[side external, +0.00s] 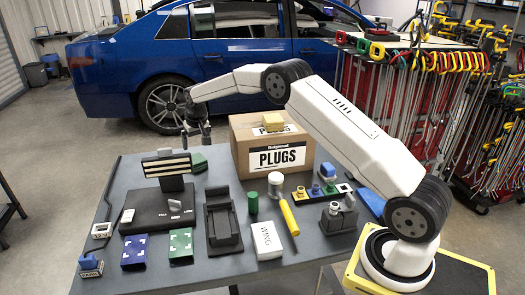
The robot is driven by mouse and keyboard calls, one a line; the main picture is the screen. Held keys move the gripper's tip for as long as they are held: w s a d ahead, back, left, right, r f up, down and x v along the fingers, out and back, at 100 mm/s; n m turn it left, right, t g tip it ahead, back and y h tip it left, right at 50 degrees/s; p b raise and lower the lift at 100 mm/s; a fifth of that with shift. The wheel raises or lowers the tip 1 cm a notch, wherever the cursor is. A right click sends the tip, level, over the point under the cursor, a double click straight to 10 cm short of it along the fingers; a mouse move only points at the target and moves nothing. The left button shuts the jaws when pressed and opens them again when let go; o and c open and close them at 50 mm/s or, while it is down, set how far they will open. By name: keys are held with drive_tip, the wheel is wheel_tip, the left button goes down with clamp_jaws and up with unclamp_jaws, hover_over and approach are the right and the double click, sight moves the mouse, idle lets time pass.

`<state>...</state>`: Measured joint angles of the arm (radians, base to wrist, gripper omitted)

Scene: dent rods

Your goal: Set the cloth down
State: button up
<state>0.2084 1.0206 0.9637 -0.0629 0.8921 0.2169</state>
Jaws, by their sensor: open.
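My gripper (196,135) points down above the back left of the table, over the lamp-like stand and left of the cardboard box. Its jaws are open and I see nothing held between them. No thing is clearly a cloth at this size. A flat blue piece (371,203) lies at the table's right edge, partly behind my arm, and may be the cloth. A folded-looking yellow piece (273,121) lies on top of the cardboard box (240,150), which is labelled PLUGS. A small green piece (198,163) lies below my gripper, behind the stand.
The grey table (300,255) holds a black stand with a light bar (166,165), a black cradle (222,220), blue and green cards, a white WING box (266,240), a yellow-handled tool (289,217) and a block of coloured pegs (322,192).

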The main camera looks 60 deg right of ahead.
drive_tip(key=shift+v, duration=1.45)
drive_tip(key=shift+r, duration=0.1)
